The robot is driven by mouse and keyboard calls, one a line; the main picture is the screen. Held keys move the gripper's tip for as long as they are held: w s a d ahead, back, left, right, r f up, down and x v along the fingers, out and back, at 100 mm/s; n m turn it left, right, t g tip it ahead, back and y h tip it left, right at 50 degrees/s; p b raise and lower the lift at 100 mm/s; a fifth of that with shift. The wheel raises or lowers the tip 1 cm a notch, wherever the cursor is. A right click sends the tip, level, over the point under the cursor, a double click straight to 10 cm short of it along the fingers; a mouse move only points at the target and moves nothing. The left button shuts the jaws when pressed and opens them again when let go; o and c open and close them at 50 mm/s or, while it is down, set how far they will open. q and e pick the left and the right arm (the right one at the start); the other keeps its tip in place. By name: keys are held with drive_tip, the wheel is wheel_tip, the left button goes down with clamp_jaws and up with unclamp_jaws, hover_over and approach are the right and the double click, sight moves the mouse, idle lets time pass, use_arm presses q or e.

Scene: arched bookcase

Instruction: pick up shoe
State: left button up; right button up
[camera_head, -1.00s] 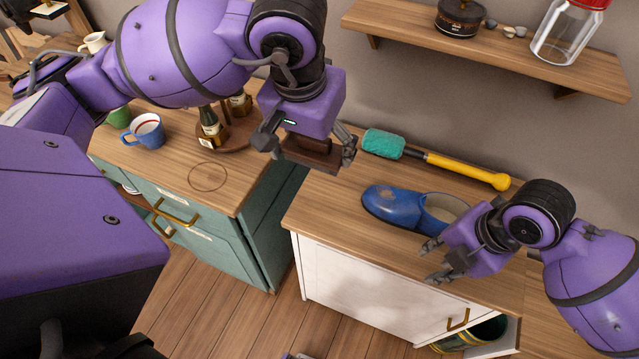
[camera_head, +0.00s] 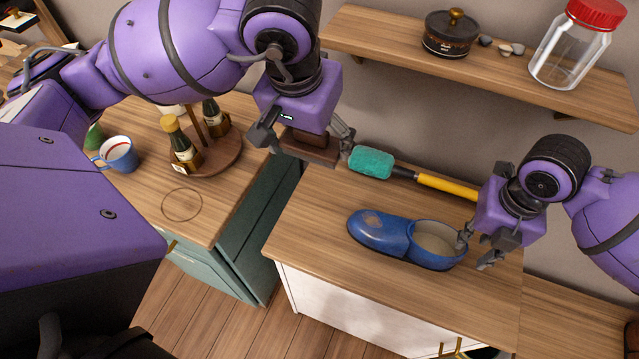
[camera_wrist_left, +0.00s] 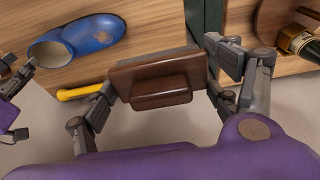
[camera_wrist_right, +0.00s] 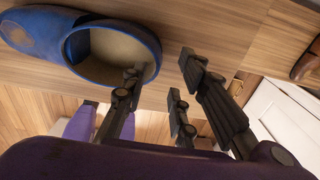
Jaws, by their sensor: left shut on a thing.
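A blue clog-like shoe (camera_head: 381,233) lies on the wooden top of the white cabinet, toe to the left and its pale open heel end to the right. It also shows in the right wrist view (camera_wrist_right: 40,38) and the left wrist view (camera_wrist_left: 95,33). My right gripper (camera_head: 476,250) is open at the shoe's heel end. In the right wrist view one finger overlaps the shoe's opening and the others are outside it; I cannot tell whether they touch. My left gripper (camera_head: 305,150) is shut on a dark brown wooden block (camera_wrist_left: 160,80), held above the counter left of the shoe.
A teal-headed brush with a yellow handle (camera_head: 445,186) lies behind the shoe. A shelf (camera_head: 400,55) with a dark pot and a red-lidded jar (camera_head: 575,45) is above. A blue mug (camera_head: 120,154) and bottles on a round tray (camera_head: 213,162) stand on the left cabinet.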

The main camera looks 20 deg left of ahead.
sight(469, 249)
wheel_tip(469, 249, down, 5)
drive_tip(key=shift+f, duration=0.15)
drive_tip(key=shift+w, duration=0.1)
clamp_jaws()
